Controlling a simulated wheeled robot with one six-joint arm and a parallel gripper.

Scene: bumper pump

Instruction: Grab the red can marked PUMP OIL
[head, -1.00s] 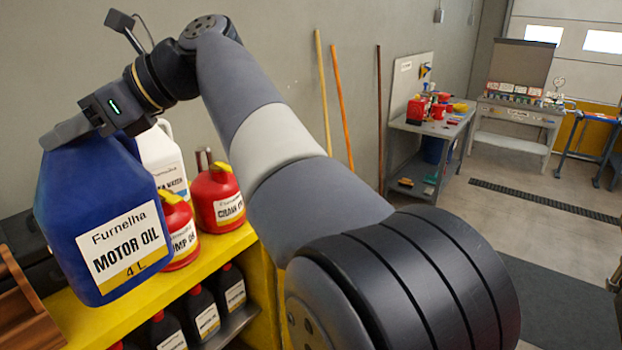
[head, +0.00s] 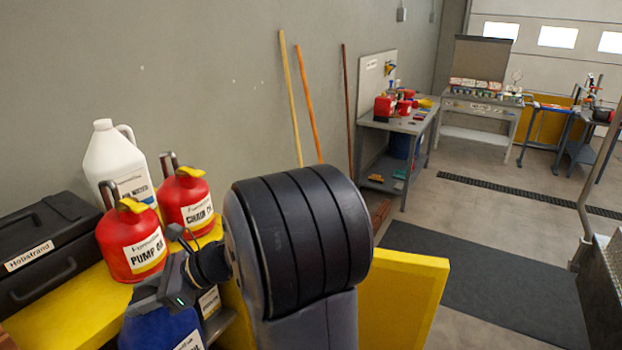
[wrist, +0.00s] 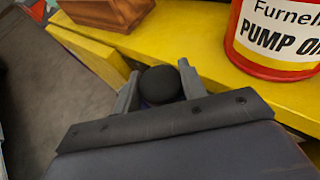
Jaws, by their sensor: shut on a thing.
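The red can marked PUMP OIL (head: 118,251) stands upright on the yellow shelf top, with a yellow spout and dark handle. Its lower part also shows at the upper right of the wrist view (wrist: 262,62). My gripper (head: 152,303) is at the lower left of the head view, below and in front of this can and apart from it. It is shut on the blue motor oil jug (head: 150,332). In the wrist view the fingers (wrist: 158,90) sit either side of the jug's black cap (wrist: 160,84). Most of the jug is cut off or hidden.
The red CHAIN can (head: 187,200) stands right of the PUMP OIL can, with a white jug (head: 115,160) behind. A black case (head: 45,250) lies to the left. The yellow shelf top (head: 70,310) has bare room in front. A brown box (wrist: 105,12) shows in the wrist view.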

